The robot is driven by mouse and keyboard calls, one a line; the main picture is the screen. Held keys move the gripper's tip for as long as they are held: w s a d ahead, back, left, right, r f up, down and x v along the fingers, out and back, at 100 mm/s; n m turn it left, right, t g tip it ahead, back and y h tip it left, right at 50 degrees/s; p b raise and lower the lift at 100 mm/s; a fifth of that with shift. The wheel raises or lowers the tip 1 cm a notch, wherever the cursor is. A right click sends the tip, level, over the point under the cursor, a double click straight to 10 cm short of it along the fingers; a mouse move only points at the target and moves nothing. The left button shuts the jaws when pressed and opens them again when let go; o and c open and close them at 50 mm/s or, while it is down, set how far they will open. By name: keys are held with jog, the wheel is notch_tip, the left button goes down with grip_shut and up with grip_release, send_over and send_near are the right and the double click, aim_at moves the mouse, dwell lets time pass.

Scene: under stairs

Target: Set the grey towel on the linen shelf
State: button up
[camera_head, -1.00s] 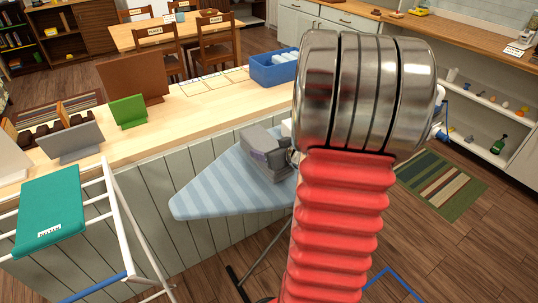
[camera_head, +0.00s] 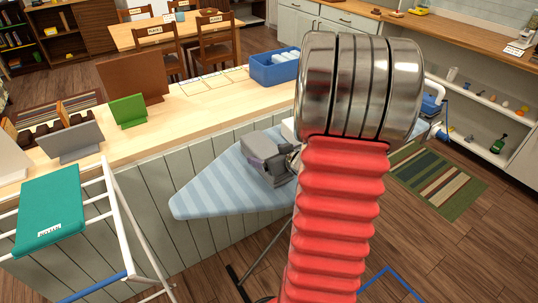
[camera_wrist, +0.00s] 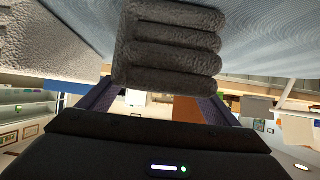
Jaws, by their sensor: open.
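The grey towel (camera_head: 258,145) is folded and lies on the pale blue striped ironing board (camera_head: 205,188) in the head view. In the wrist view the folded grey towel (camera_wrist: 170,45) fills the top middle, with its stacked folds facing the camera. My gripper (camera_head: 283,163) is open at the towel's near right side, partly hidden behind my arm. In the wrist view its two purple-grey fingers (camera_wrist: 157,98) stand apart, near the towel's left and right edges. I cannot tell whether they reach around it. I cannot make out which shelf is the linen shelf.
A wooden counter (camera_head: 190,112) runs behind the board, with a blue bin (camera_head: 275,70) and a green board (camera_head: 129,111) on it. A teal towel (camera_head: 50,212) lies over a white rack at the left.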

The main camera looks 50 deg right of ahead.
jog(key=shift+r, duration=0.15)
jog(key=shift+s+r, duration=0.25)
jog(key=shift+s, duration=0.3)
jog(key=v, duration=1)
jog(key=shift+s, duration=0.35)
jog(key=shift+o, duration=0.5)
jog(key=shift+a, duration=0.2)
